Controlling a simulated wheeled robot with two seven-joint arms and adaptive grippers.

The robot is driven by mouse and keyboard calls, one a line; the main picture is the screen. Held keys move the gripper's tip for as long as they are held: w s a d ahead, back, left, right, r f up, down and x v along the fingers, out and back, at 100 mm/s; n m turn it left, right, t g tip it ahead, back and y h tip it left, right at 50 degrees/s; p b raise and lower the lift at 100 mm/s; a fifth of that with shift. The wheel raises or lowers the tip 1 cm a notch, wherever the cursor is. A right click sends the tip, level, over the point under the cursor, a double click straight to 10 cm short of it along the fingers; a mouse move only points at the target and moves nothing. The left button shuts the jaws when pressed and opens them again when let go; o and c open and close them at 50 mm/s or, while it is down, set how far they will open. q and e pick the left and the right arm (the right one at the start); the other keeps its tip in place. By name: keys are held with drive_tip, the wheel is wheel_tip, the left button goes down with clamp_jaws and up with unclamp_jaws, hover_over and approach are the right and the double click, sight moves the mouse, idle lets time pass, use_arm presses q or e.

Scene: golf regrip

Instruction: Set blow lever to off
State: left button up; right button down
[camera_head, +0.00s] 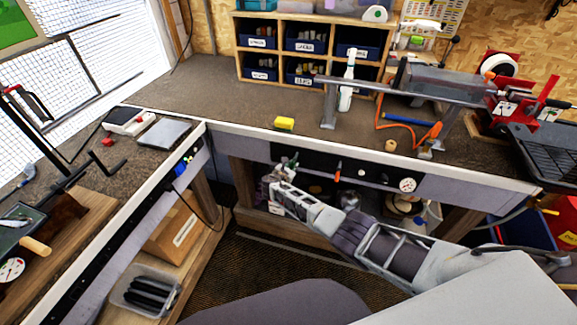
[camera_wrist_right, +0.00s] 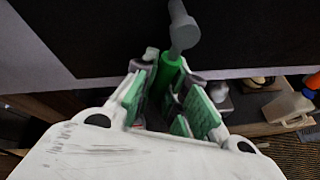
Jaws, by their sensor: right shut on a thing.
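A green lever (camera_wrist_right: 171,73) with a grey pivot end (camera_wrist_right: 183,30) is on the dark panel (camera_head: 375,173) along the front of the bench. My right gripper (camera_head: 280,176) is at the left part of this panel. In the wrist view, the right gripper's green-padded fingers (camera_wrist_right: 168,98) are shut around the lever's green handle, and the grey end sticks out beyond them. No label on the lever is readable, so I cannot tell its setting. My left gripper is in neither view.
An orange-red lever (camera_head: 337,172) and a round gauge (camera_head: 407,185) are on the same panel, right of my gripper. Below the bench are shelves with bottles. A grey tray (camera_head: 146,290) stands lower left.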

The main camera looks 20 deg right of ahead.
drive_tip(key=shift+s+d+f+n+g+h, duration=0.1)
drive_tip(key=shift+s+d+n+g+h, duration=0.1)
drive_tip(key=shift+d+n+h, duration=0.25)
drive_tip(key=shift+s+d+f+n+g+h, duration=0.1)
drive_tip(key=shift+s+d+n+h, duration=0.2)
drive_tip(key=shift+n, duration=0.35)
drive_tip(key=shift+a, duration=0.1)
drive_tip(key=c, duration=1.7)
unclamp_jaws()
drive_tip(key=shift+r, duration=0.1)
drive_tip(key=shift+a, duration=0.15)
drive_tip(key=v, duration=1.1)
drive_tip(key=shift+s+a, duration=0.25)
drive_tip(key=shift+r, duration=0.15)
